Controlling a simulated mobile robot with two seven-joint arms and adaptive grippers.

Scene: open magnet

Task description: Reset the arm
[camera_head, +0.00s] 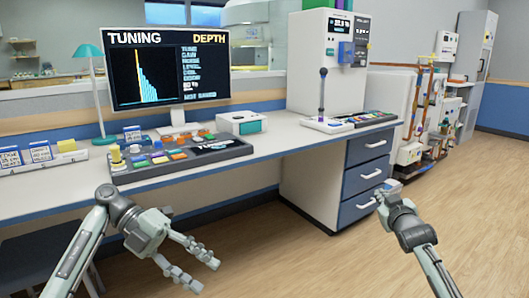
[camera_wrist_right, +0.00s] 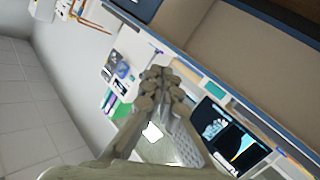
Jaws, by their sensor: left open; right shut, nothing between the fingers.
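In the head view my left gripper (camera_head: 206,276) is in front of the desk's near edge, lower left of centre. Its two fingers are spread apart with nothing between them. My right gripper (camera_head: 384,190) is at the right of the picture, in front of the drawer unit (camera_head: 364,176). Its fingers are together and it appears empty. The right wrist view shows its fingers (camera_wrist_right: 160,88) close together in the middle. I cannot tell from this picture whether it touches a drawer handle.
The floor (camera_head: 480,210) at right is clear.

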